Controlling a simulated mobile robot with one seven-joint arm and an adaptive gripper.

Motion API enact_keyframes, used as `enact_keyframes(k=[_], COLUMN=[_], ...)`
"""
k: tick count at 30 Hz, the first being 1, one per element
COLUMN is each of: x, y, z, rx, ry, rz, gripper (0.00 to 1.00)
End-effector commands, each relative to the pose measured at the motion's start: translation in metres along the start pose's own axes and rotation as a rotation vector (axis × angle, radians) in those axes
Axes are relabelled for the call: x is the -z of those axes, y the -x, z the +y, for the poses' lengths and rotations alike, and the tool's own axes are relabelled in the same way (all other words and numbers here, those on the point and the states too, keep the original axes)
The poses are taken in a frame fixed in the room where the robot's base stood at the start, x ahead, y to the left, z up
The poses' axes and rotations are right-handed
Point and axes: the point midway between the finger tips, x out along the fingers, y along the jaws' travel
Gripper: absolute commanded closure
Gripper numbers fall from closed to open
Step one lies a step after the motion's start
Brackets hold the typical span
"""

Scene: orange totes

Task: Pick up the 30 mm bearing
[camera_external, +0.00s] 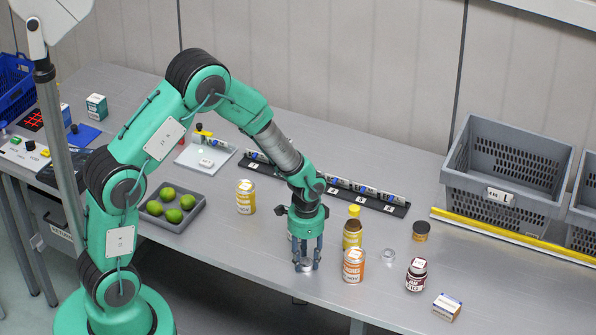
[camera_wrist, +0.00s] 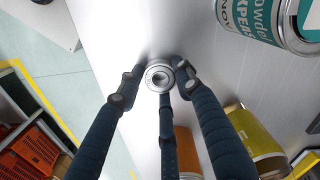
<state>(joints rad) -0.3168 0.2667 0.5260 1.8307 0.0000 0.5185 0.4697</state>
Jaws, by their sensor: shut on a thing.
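The bearing (camera_wrist: 160,76) is a small metallic ring with a dark centre. In the wrist view it sits between the tips of my three dark fingers. My gripper (camera_external: 305,262) is shut on it, low at the front part of the grey table. In the external view the fingers mostly hide the bearing, and only a pale bit shows between the tips. I cannot tell whether it still touches the table. Another small pale round thing (camera_external: 388,256) lies on the table to the right; I cannot tell what it is.
An orange-labelled can (camera_external: 354,265), a yellow-capped bottle (camera_external: 352,232) and a dark bottle (camera_external: 416,274) stand right of my gripper. A yellow can (camera_external: 246,197) and a tray of limes (camera_external: 196,222) are left. A grey crate (camera_external: 505,205) stands at the back right.

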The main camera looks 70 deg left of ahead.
Motion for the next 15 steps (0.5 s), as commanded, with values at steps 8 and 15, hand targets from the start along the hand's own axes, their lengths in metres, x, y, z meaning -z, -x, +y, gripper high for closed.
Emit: enact_keyframes(k=[8, 15], x=[0.001, -0.027], y=[0.027, 0.037], z=[-0.001, 0.013], rx=[0.001, 0.000], ry=[0.000, 0.000], rz=[0.002, 0.000], gripper=[0.97, 0.97])
